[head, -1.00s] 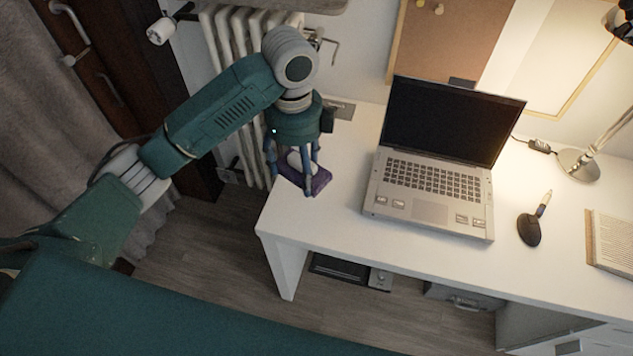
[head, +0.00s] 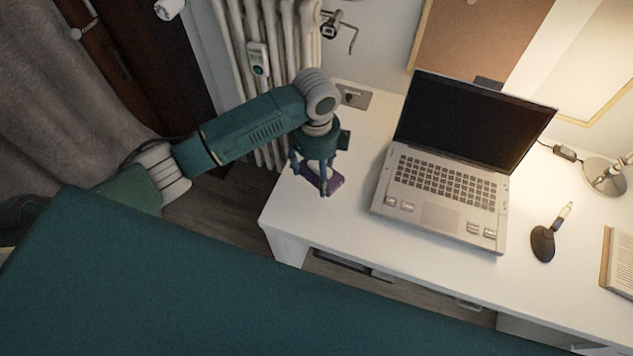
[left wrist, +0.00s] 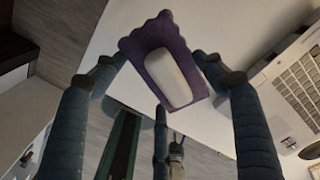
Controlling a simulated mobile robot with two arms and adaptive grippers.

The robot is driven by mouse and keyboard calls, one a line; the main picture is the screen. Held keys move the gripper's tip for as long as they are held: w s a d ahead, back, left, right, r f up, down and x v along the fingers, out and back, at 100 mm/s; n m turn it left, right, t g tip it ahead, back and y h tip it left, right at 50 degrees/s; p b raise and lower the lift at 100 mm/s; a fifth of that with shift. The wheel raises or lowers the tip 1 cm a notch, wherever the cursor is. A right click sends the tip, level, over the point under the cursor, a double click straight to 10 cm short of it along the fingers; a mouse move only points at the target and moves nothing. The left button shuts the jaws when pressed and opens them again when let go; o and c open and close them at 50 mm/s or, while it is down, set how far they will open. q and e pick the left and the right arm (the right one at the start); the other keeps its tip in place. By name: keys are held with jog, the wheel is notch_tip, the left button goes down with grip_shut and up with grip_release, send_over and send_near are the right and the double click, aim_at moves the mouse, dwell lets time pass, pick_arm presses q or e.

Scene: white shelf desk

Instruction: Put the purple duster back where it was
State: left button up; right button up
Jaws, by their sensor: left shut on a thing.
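The purple duster (head: 334,182) is at the left end of the white desk in the head view, under my left gripper (head: 320,184). In the left wrist view the duster (left wrist: 142,45) shows as a purple pad with a scalloped edge and a white block on it. My left gripper (left wrist: 165,85) is shut on the duster, with fingers at both sides of it. I cannot tell whether the duster touches the desk top. My right gripper is not in view.
The white desk (head: 345,235) carries an open laptop (head: 440,190) right of the duster. Farther right are a dark oval item with a pen (head: 543,240), a lamp base (head: 603,176) and a book (head: 618,262). A radiator (head: 285,40) stands behind the desk's left end.

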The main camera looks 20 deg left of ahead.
aim_at(316, 192)
pick_arm(q)
notch_tip(316, 192, down, 7)
jog(key=shift+r, duration=0.2)
jog(key=shift+s, duration=0.1)
jog(key=o, duration=1.2)
jog(key=shift+c, duration=0.2)
notch_tip(316, 192, up, 12)
jog(key=shift+r+b, duration=0.1)
jog(key=shift+b, duration=0.55)
